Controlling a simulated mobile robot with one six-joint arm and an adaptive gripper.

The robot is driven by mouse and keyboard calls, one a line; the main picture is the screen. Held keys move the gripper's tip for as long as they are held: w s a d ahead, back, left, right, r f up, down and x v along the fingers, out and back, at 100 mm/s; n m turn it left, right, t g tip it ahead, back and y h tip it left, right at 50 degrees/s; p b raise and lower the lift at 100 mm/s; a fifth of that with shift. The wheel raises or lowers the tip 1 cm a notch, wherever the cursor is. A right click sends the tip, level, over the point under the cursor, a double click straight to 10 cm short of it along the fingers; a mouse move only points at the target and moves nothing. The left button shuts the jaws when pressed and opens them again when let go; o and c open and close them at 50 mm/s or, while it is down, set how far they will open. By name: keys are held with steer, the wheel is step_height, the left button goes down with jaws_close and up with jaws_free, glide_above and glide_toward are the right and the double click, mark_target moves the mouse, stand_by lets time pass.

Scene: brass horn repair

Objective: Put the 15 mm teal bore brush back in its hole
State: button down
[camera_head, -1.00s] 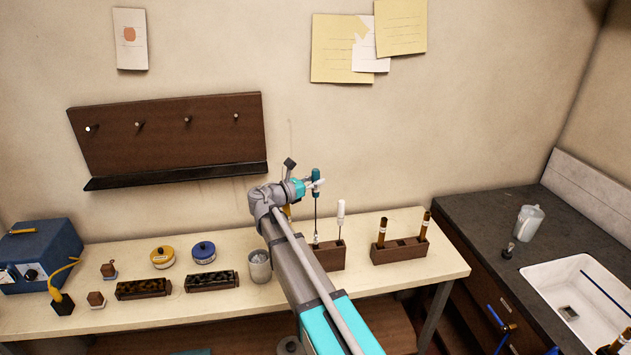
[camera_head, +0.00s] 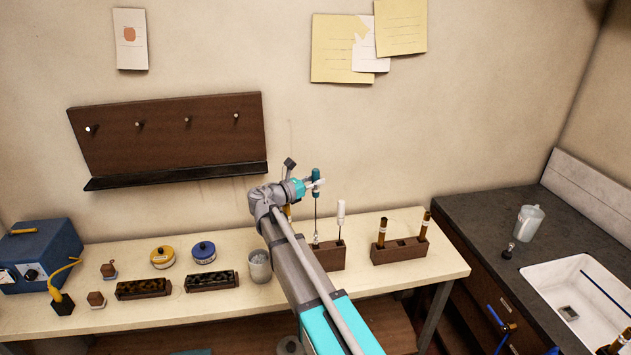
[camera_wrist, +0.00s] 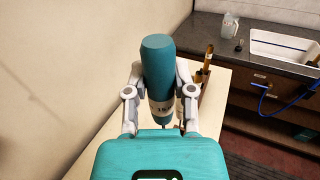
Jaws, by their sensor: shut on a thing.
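The teal bore brush (camera_head: 316,176) is upright, its teal handle on top and its thin shaft pointing down at the brown block (camera_head: 332,258) on the bench. Its handle also fills the middle of the wrist view (camera_wrist: 158,75), with a partly legible label. My gripper (camera_head: 315,185) is shut on the handle, one finger on each side in the wrist view (camera_wrist: 159,92). The shaft's lower end meets the block's left part in the head view; I cannot tell whether it is in a hole. My arm hides the block's left end.
A white-handled brush (camera_head: 341,212) stands in the same block, just right of the teal one. A second block (camera_head: 399,251) with amber-brown handles stands further right. A metal cup (camera_head: 260,267) is left of my arm. The wall is close behind.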

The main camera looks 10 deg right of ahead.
steer(key=shift+f+b, duration=6.3)
stand_by(1.0)
steer(key=shift+c, duration=1.9)
jaws_free()
